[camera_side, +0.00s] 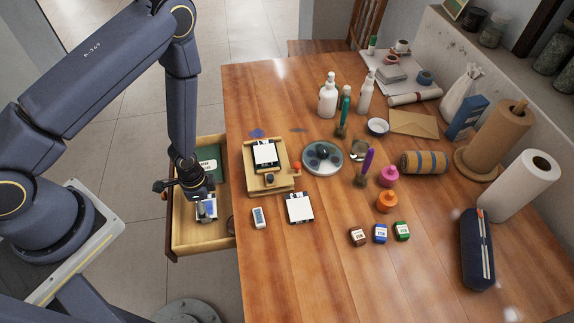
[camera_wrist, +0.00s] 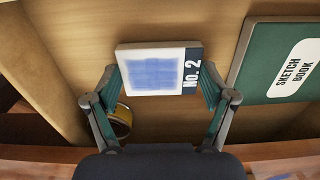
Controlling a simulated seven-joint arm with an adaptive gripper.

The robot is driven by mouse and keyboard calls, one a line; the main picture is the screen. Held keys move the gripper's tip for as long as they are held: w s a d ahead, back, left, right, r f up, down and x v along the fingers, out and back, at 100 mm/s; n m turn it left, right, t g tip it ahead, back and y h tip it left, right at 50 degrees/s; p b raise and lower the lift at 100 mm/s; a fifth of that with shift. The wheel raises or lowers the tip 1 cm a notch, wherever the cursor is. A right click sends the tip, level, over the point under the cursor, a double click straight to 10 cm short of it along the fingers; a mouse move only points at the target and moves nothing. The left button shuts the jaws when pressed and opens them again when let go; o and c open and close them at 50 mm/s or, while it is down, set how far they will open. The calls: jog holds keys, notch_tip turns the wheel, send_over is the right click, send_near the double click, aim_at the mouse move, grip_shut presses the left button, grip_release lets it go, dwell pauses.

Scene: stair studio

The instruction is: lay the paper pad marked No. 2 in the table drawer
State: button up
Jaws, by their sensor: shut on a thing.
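The paper pad marked No. 2 (camera_wrist: 155,72) is white with a blue patch and a dark blue label strip. In the side view the pad (camera_side: 207,210) shows below my gripper (camera_side: 203,203), inside the outline of the open table drawer (camera_side: 190,238). In the wrist view my gripper (camera_wrist: 160,88) is shut on the pad, one finger at each side edge. The pad is over the wooden drawer floor (camera_wrist: 200,20). I cannot tell whether it touches the floor.
A green sketch book (camera_wrist: 285,65) lies in the drawer beside the pad, and it also shows in the side view (camera_side: 209,158). On the table, another pad (camera_side: 299,208) and a wooden stand (camera_side: 270,178) are near the drawer.

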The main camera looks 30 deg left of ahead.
jog(key=o, duration=1)
jog(key=shift+f, duration=0.15)
jog(key=w+a+r+n+t, duration=0.1)
jog(key=w+r+n+t, duration=0.1)
jog(key=r, duration=1.4)
jog(key=w+a+r+n+t, duration=0.1)
jog(key=w+r+n, duration=0.15)
jog(key=r, duration=1.35)
jog(key=s+r+n+t, duration=0.2)
jog(key=s+r+n, duration=0.2)
jog(key=s+r, duration=0.6)
notch_tip(320, 180, up, 4)
jog(key=shift+d+f+t, duration=0.1)
jog(key=shift+d+t, duration=0.2)
jog(key=shift+d, duration=0.05)
